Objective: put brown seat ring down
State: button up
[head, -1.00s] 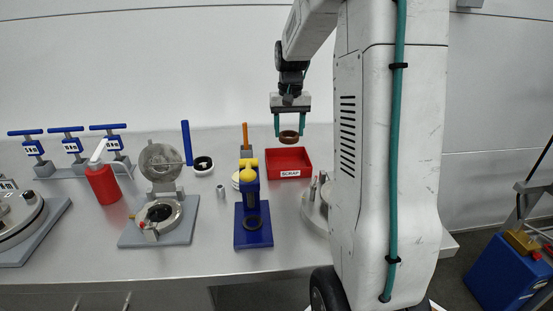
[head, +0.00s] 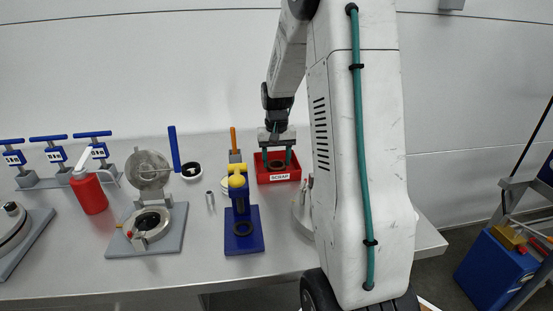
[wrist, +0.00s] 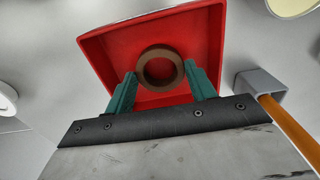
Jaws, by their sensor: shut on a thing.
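The brown seat ring (head: 277,167) is between the two teal fingers of my gripper (head: 277,161). In the wrist view the ring (wrist: 142,68) lies flat-on to the camera, with a finger at its left and right sides. My gripper is shut on it. The ring is low over or inside the red tray (head: 262,179) labelled SCRAP; I cannot tell whether it touches the floor. The red tray (wrist: 105,45) fills the background behind the ring in the wrist view.
A blue press with a yellow top (head: 241,215) and an orange-handled tool (head: 233,143) stand left of the tray.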

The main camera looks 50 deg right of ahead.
aim_at(277, 164)
jog(key=shift+f, duration=0.15)
jog(key=o, duration=1)
notch_tip(277, 164, up, 12)
jog(key=shift+r, duration=0.25)
